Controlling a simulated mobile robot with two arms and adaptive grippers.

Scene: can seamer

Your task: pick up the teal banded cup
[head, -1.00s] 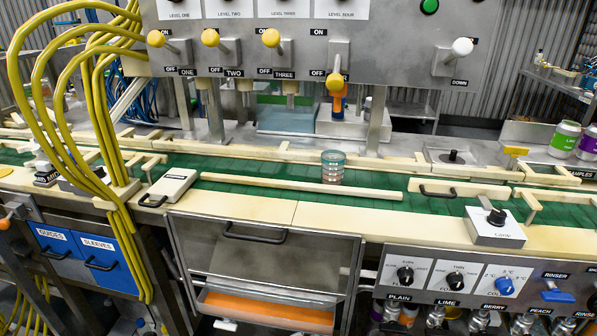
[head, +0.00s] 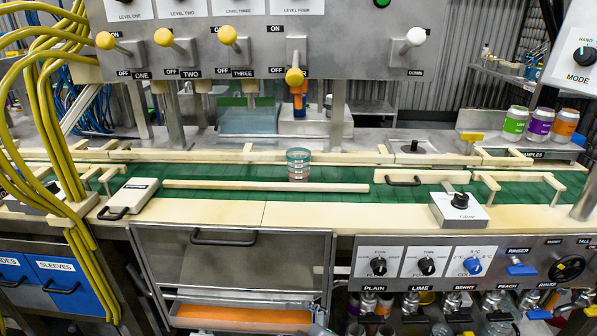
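The teal banded cup (head: 298,165) is a short clear cup with a teal top band and paler ribs below. In the head view it stands upright on the green conveyor belt (head: 235,196), just behind a long cream rail (head: 265,186). The rail's edge runs close in front of its base. No gripper can be made out in the head view, so neither is seen near the cup.
A steel panel with yellow-knobbed levers (head: 228,35) overhangs the back of the belt. Yellow hoses (head: 62,150) hang at left. A knob box (head: 459,210) and a handled cream block (head: 128,198) flank the front. Several cans (head: 539,124) stand at back right.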

